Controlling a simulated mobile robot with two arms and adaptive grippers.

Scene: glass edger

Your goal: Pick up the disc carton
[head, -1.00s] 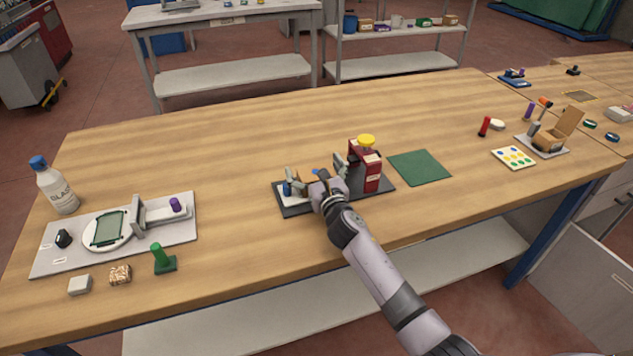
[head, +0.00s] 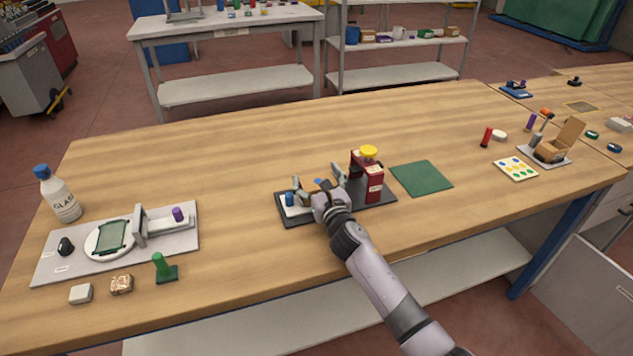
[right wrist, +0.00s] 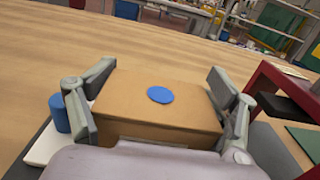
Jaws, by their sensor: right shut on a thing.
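The disc carton is a brown box (right wrist: 155,110) with a blue round disc (right wrist: 159,95) on its top, in the right wrist view. My right gripper (right wrist: 157,100) is shut on it, with one finger against each side. In the head view my right gripper (head: 319,184) is over the dark tray (head: 352,205) and hides most of the carton. Only the blue disc (head: 318,181) shows clearly between the fingers. I cannot tell whether the carton is clear of the tray. My left gripper is not in view.
A red machine with a yellow top (head: 367,180) stands close to the right of my right gripper. A blue cylinder (right wrist: 59,113) is close to its left finger. A green mat (head: 421,178) lies farther right. The wooden bench (head: 250,155) behind the tray is clear.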

